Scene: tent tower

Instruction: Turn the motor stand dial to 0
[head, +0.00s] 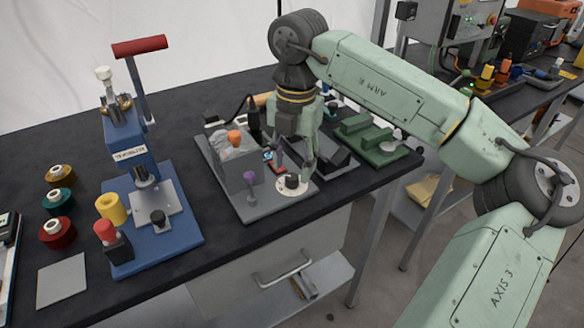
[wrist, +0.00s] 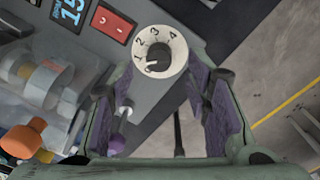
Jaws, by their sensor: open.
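The motor stand (head: 240,170) is a grey unit on the dark bench. Its dial (head: 292,184) is a white disc with a black knob at the stand's front right corner. In the wrist view the dial (wrist: 158,50) shows numbers up to 4 around its rim. A pale mark on the knob points to the lower left, near the low numbers; I cannot tell the exact number. My gripper (head: 303,168) is above the dial, pointing down. In the wrist view my gripper (wrist: 163,85) is open, with purple-padded fingers apart and the dial beyond them, no contact visible.
A red rocker switch (wrist: 111,22) sits next to the dial. A purple knob (head: 250,177) and orange knob (head: 235,138) stand on the motor stand. A blue press (head: 150,220) is to the left, a green fixture (head: 370,140) to the right. The bench edge is close in front.

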